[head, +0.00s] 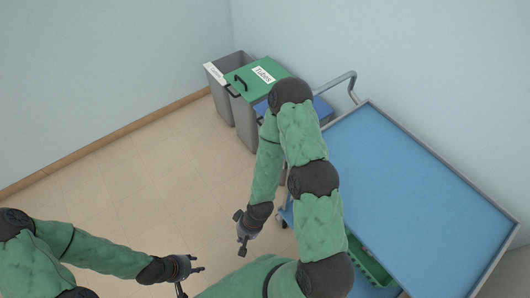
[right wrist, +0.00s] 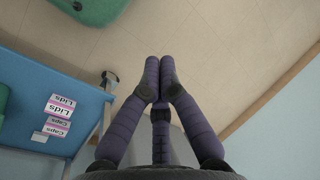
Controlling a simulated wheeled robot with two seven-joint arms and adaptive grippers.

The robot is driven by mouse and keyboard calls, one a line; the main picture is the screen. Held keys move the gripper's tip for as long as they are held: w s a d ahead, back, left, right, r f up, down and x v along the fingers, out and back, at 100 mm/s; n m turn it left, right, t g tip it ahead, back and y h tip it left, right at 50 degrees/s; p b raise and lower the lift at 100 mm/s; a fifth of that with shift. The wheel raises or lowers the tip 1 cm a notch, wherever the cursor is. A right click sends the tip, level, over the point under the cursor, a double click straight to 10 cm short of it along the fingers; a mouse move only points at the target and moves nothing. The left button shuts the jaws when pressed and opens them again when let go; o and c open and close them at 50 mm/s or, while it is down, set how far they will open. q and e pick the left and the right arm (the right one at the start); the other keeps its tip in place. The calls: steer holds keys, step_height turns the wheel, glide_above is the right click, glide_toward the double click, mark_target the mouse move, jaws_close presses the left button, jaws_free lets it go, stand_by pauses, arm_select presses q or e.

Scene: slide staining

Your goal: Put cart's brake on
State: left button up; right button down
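The cart (head: 420,190) has a blue top with a grey rim and stands at the right in the head view. Its lower blue shelf (right wrist: 75,90) shows at the left in the right wrist view. A small dark caster or brake part (right wrist: 108,78) sticks out at the shelf's corner; its brake position cannot be told. My right gripper (head: 243,248) is low beside the cart's near left side. Its fingers (right wrist: 159,65) come together at the tips with nothing between them, apart from the caster. My left gripper (head: 195,268) is farther left, fingers spread and empty.
A green-lidded bin (head: 258,78) and a grey bin (head: 216,74) stand by the back wall. The cart's handle (head: 338,80) faces them. White-and-pink boxes (right wrist: 59,107) lie on the lower shelf, and a green crate (head: 368,262) shows there. Floor left of the cart is clear.

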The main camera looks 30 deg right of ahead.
steer(key=shift+s+a, duration=0.1)
steer(key=shift+s, duration=0.05)
steer(key=w+d+r+n+p, duration=0.4)
steer(key=w+d+r+n, duration=0.25)
steer(key=w+r, duration=0.45)
steer(key=w+d+r+n+h, duration=0.1)
steer(key=w+d+r, duration=0.1)
steer(key=d+r, duration=0.2)
steer(key=w+d+r+n+h+p, duration=0.1)
steer(key=w+d+r+n+h, duration=0.1)
steer(key=r, duration=0.3)
steer(key=w+d+r+n+g+h, duration=0.1)
steer(key=w+d+r+n, duration=0.1)
steer(key=d+r, duration=0.2)
steer(key=shift+d+r+h+p, duration=0.15)
steer(key=shift+d+h+p, duration=0.25)
steer(key=shift+d, duration=0.45)
steer(key=f+b, duration=0.6)
steer(key=f, duration=0.1)
steer(key=shift+s+d, duration=0.2)
